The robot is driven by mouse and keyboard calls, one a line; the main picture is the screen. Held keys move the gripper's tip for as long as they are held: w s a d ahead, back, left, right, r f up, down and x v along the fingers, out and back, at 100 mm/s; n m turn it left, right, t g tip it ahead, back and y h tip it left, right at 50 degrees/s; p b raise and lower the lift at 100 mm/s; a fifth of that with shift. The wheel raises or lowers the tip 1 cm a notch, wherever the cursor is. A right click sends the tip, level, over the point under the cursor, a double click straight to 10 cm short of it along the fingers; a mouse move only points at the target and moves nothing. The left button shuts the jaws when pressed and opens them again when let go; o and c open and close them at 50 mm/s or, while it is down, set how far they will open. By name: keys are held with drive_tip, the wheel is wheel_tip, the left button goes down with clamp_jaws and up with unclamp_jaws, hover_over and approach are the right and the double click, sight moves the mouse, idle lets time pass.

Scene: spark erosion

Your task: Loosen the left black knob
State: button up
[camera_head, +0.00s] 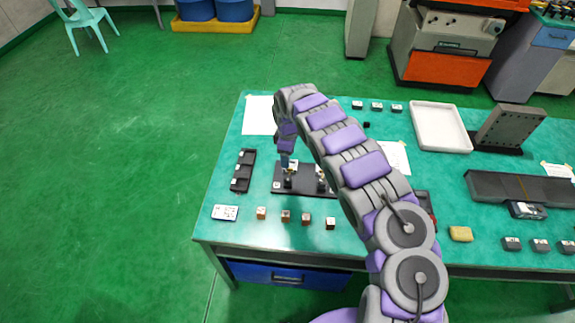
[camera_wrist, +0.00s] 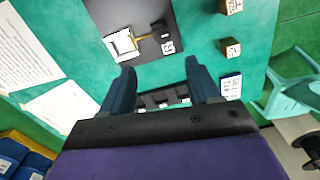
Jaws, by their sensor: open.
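A black plate (camera_head: 308,192) lies on the green table with two black knobs standing on it. The left black knob (camera_head: 288,181) is just below my gripper (camera_head: 286,161) in the head view. The second knob (camera_head: 322,187) stands to its right, partly hidden by my arm. The fingers appear apart from the knob.
A black tray (camera_head: 242,171) lies left of the plate. A white card (camera_head: 225,212) and several small brown blocks (camera_head: 285,216) sit along the front. Paper sheets (camera_head: 260,115) lie behind. A white tray (camera_head: 440,127) and a long dark bar (camera_head: 518,188) are to the right.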

drive_tip(key=shift+r, duration=2.2)
drive_tip(key=s+d+r+m+h+b, duration=0.1)
drive_tip(key=s+d+r+m, duration=0.2)
drive_tip(key=d+r, duration=0.3)
drive_tip(key=s+d+r+m+h+b, duration=0.1)
drive_tip(key=s+d+r+m, duration=0.25)
drive_tip(key=d, duration=0.45)
drive_tip(key=s+d+r+m+b, duration=0.2)
drive_tip(key=s+d+r+m, duration=0.2)
drive_tip(key=s+d+r, duration=0.45)
drive_tip(key=s+a+f+m+g+y+b, duration=0.1)
drive_tip(key=s+f+m+b, duration=0.1)
drive_tip(key=s, duration=1.5)
drive_tip(key=s+a+f+m+y+b, duration=0.1)
drive_tip(key=s+a+f+m+b, duration=0.1)
drive_tip(key=s, duration=1.6)
drive_tip(key=shift+s+f+m+g, duration=0.15)
drive_tip(key=shift+f+m+g, duration=0.2)
drive_tip(key=shift+m, duration=0.4)
